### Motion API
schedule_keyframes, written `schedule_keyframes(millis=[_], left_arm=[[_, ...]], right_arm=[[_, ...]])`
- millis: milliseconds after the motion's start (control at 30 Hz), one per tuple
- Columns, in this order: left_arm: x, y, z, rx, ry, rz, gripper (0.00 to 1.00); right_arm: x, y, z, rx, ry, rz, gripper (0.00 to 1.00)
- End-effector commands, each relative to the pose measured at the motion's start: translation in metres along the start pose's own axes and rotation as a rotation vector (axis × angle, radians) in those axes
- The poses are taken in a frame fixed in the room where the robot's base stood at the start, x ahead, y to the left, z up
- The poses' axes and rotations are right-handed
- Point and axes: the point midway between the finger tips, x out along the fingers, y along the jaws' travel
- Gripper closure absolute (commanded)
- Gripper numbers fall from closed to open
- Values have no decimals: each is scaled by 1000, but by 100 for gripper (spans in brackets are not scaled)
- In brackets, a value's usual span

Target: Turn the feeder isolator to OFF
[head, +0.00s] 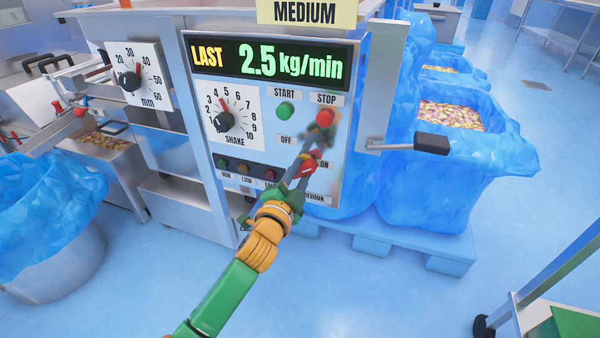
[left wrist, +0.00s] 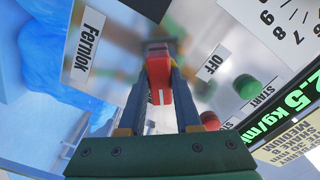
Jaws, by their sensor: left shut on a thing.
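The feeder isolator's red handle (head: 306,168) is low on the right of the steel control panel (head: 232,82), between the OFF label (head: 286,140) and the ON label (head: 324,164). My left gripper (head: 308,163) reaches up to it from below and is shut on it. In the left wrist view the red handle (left wrist: 158,82) sits between the two fingers of the gripper (left wrist: 157,70), with the OFF label (left wrist: 212,63) to its right. The fingers partly hide the handle, so its exact angle is hard to tell. My right gripper is not in view.
The green START button (head: 285,110) and red STOP button (head: 325,118) are just above. The SHAKE dial (head: 226,121) is to the left. A black-gripped lever (head: 431,143) sticks out right of the panel, before a blue-lined bin (head: 450,185).

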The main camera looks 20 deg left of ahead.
Motion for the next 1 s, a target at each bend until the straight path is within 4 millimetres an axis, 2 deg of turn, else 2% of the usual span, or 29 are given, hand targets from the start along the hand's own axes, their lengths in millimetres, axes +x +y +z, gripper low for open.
schedule_keyframes(millis=[367,1000], left_arm=[[0,-1,-1,-163,-2,2,100],[0,-2,-2,-763,-3,1,100]], right_arm=[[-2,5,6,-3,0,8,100],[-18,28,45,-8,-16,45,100]])
